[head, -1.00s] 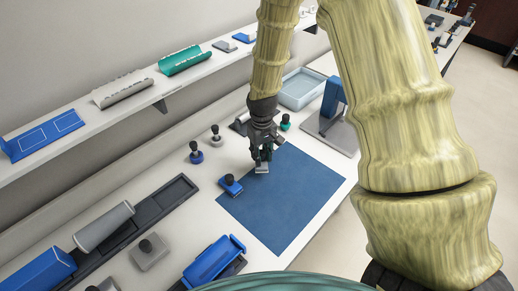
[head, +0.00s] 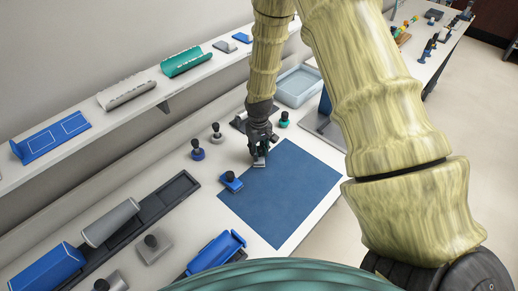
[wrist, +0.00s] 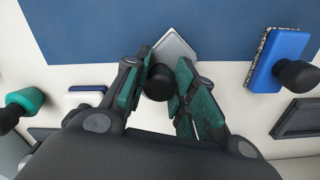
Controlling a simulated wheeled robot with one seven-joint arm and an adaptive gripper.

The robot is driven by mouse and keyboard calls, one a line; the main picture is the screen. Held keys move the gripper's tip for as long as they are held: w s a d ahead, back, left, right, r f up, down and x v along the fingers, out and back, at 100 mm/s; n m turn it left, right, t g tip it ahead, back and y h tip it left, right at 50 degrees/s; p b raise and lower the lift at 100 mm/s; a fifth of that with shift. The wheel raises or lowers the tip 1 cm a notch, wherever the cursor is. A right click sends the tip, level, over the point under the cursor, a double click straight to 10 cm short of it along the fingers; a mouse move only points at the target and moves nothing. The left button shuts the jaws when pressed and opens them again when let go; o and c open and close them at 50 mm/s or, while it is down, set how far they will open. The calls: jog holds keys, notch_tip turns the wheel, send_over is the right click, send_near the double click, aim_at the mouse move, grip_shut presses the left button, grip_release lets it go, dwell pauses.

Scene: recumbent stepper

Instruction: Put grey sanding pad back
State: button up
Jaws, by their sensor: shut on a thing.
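My gripper (head: 260,151) is shut on the black knob (wrist: 159,82) of the grey sanding pad (wrist: 176,47). In the wrist view the knob sits between the two green-lined fingers, with the pale grey pad beyond it. In the head view the grey pad (head: 259,162) shows just under the fingertips, at the back-left edge of the blue mat (head: 285,195). I cannot tell whether the pad touches the surface. My fingers and arm hide part of it.
A blue pad with a black knob (head: 231,181) lies close by, left of my gripper. Blue-based (head: 197,150) and grey-based (head: 217,133) knobbed tools stand behind it. A teal knobbed tool (head: 284,119) stands to the right. A shelf (head: 150,97) runs above the back. The mat is clear.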

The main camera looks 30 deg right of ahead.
aim_at(259, 149)
jog(key=shift+f, duration=0.15)
jog(key=o, duration=0.9)
jog(key=shift+r, duration=0.2)
jog(key=shift+r+b, duration=2.45)
jog(key=shift+r, duration=3.5)
